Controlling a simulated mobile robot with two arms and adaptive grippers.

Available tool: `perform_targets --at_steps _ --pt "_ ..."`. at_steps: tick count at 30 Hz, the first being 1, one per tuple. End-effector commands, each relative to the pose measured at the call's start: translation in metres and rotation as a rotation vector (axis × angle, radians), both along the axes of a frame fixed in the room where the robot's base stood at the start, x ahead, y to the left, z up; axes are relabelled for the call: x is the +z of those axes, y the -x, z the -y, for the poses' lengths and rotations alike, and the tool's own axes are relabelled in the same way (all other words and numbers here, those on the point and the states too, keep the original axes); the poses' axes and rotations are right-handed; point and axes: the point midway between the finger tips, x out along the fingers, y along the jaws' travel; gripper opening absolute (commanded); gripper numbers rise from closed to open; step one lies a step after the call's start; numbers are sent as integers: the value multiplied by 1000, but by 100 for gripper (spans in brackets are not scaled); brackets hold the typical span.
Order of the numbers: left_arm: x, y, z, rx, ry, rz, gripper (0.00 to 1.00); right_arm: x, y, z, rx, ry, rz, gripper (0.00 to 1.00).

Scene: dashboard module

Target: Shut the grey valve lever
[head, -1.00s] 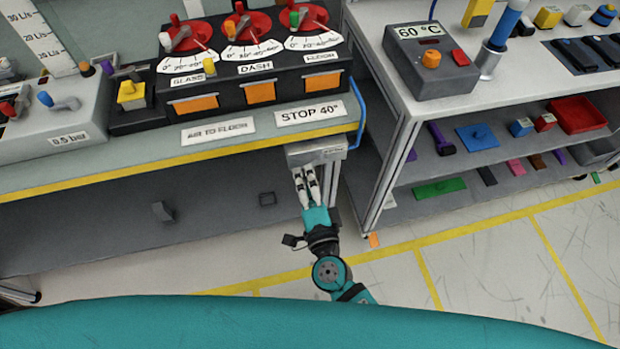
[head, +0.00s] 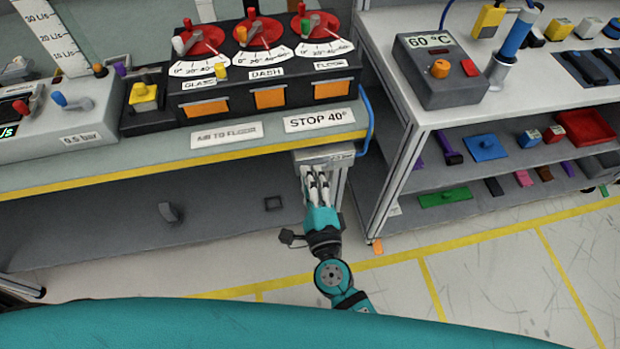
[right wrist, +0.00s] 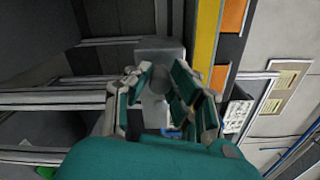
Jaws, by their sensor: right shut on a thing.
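A grey valve box (head: 325,156) with a small label hangs under the front edge of the bench. It also shows in the right wrist view (right wrist: 160,52). The grey valve lever (right wrist: 157,88) shows as a grey rounded part in front of the box, between the fingers. My right gripper (head: 317,178) reaches up from below to the box in the head view. In the right wrist view its fingers (right wrist: 158,90) stand at both sides of the lever, shut on it. The fingers hide much of the lever, so its exact angle is unclear. My left gripper is out of view.
The bench's yellow edge (head: 180,166) runs above my right gripper. A blue hose (head: 367,118) curves at the bench's right end. A shelf unit (head: 404,160) stands close on the right. Open floor (head: 390,278) lies below.

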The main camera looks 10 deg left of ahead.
Motion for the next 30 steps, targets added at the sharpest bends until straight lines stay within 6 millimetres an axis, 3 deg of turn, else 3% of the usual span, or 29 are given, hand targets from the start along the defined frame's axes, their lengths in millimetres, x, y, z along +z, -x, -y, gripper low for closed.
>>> perform_targets --at_steps 9,10,15,24,30 --pt "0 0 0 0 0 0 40 1 0 0 0 -3 0 0" --pt "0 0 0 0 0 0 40 1 0 0 0 -3 0 23" --pt "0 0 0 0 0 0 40 1 0 0 0 -2 0 43" --pt "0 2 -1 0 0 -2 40 0 3 1 0 -1 0 43" --pt "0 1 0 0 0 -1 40 -1 31 9 2 0 -3 43"
